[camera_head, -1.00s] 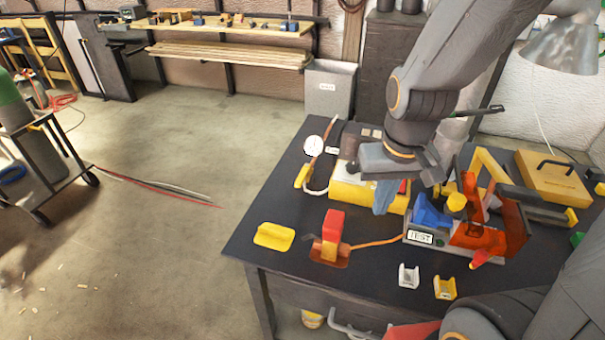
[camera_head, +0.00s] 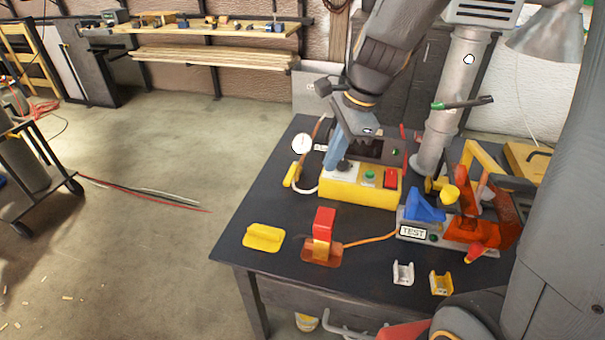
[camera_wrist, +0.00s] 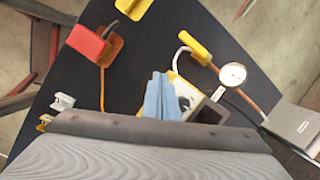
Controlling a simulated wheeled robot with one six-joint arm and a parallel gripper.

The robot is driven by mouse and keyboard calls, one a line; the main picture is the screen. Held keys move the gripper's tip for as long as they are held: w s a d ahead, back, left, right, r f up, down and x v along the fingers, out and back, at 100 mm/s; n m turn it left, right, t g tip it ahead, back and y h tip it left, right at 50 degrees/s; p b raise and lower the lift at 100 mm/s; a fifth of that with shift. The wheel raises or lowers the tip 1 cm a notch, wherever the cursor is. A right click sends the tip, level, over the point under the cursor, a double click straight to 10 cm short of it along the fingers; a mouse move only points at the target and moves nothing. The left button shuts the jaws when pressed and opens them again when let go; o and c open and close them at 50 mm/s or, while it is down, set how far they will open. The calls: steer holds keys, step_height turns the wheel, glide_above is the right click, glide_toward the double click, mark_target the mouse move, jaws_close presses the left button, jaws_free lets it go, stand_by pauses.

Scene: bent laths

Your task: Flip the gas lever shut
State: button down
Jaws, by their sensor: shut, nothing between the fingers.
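The gas lever is most likely the yellow handle (camera_head: 289,175) at the table's left edge, by a round white gauge (camera_head: 301,145) and a copper pipe. It also shows in the wrist view (camera_wrist: 195,47), lying roughly in line with the copper pipe (camera_wrist: 255,105). My gripper (camera_head: 332,160) has blue fingers, shut and empty, pointing down over the left end of the yellow box (camera_head: 358,189). In the wrist view the fingers (camera_wrist: 159,80) are together, left of the lever and apart from it. The lever's pivot is too small to make out.
A white hose (camera_wrist: 182,58) curves between lever and box. On the table stand a red-topped block (camera_head: 323,230), a yellow piece (camera_head: 263,237), two small brackets (camera_head: 403,273) and a clamp fixture marked TEST (camera_head: 413,232). A grey bin (camera_wrist: 293,123) stands beyond the table edge.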

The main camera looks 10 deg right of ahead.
mark_target(292, 174)
steer(key=w+a+m, duration=0.1)
steer(key=m, duration=0.1)
steer(key=w+m, duration=0.2)
steer(key=w+a+r+m+y, duration=0.1)
steer(key=shift+w+a+r+m+b, duration=0.1)
steer(key=shift+w+a+m+b, duration=0.05)
steer(key=shift+a+m+b, duration=0.2)
steer(key=x, duration=1)
steer(key=shift+w+p, duration=0.1)
steer(key=shift+p, duration=0.2)
